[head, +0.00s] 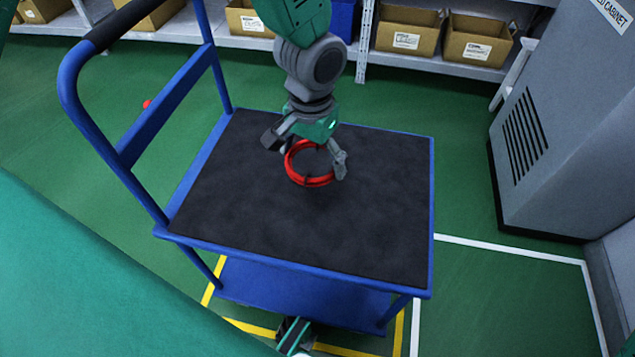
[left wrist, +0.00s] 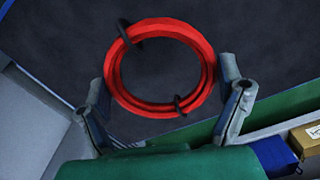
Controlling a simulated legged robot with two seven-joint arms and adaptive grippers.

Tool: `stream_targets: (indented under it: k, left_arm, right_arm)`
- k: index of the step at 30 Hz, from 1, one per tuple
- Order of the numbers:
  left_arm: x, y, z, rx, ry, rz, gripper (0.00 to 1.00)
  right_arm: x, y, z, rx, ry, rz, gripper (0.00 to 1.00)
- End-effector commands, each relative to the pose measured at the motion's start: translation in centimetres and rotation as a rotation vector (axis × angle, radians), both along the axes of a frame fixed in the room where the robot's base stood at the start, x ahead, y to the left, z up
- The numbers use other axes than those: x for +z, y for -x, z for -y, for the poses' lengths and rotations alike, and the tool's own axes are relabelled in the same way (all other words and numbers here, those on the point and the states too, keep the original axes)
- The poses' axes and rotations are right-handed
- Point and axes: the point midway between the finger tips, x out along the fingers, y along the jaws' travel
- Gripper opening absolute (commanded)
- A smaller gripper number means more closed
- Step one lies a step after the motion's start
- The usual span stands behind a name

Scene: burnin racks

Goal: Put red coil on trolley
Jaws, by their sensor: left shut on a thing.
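The red coil (head: 312,182) is a ring with dark ties. It is over the black-matted top deck of the blue trolley (head: 380,235), near the middle; I cannot tell whether it touches the mat. My left gripper (head: 307,153) reaches down from the top of the head view and is shut on the coil. In the left wrist view the coil (left wrist: 150,106) sits between the two fingers of my left gripper (left wrist: 170,82), with the dark mat (left wrist: 275,55) behind it. A dark and green part of mine, possibly my right gripper (head: 294,335), shows at the bottom of the head view.
The trolley's push handle (head: 72,85) rises at the left. A grey cabinet (head: 570,130) stands at the right. Shelves with cardboard boxes (head: 408,32) line the back. The mat around the coil is clear. Yellow and white lines mark the green floor.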

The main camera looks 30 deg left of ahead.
Motion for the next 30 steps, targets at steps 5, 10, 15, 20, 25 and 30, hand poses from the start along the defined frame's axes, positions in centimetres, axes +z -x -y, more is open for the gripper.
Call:
stream_targets:
  k: [5, 10, 15, 20, 25, 30]
  left_arm:
    - [-3.9, 0.0, 0.0, 0.000, 0.000, -0.004, 0.56]
    - [-5.4, 0.0, 0.0, 0.001, 0.000, -0.001, 0.56]
    - [-8.0, 0.0, 0.0, -0.001, 0.000, -0.002, 0.56]
    - [-8.3, 0.0, 0.0, -0.001, 0.000, -0.001, 0.56]
    - [-8.3, 0.0, 0.0, -0.001, 0.000, -0.001, 0.56]
    - [-8.4, 0.0, 0.0, 0.000, 0.000, -0.001, 1.00]
  right_arm:
    - [-1.8, 0.0, 0.0, 0.000, 0.000, 0.000, 0.00]
    - [-2.3, 0.0, 0.0, 0.000, 0.000, 0.000, 0.00]
    - [-3.5, 0.0, 0.0, 0.000, 0.000, 0.000, 0.00]
    - [-3.5, 0.0, 0.0, 0.000, 0.000, 0.000, 0.00]
    - [-3.5, 0.0, 0.0, 0.000, 0.000, 0.000, 0.00]
    - [-3.5, 0.0, 0.0, 0.000, 0.000, 0.000, 0.00]
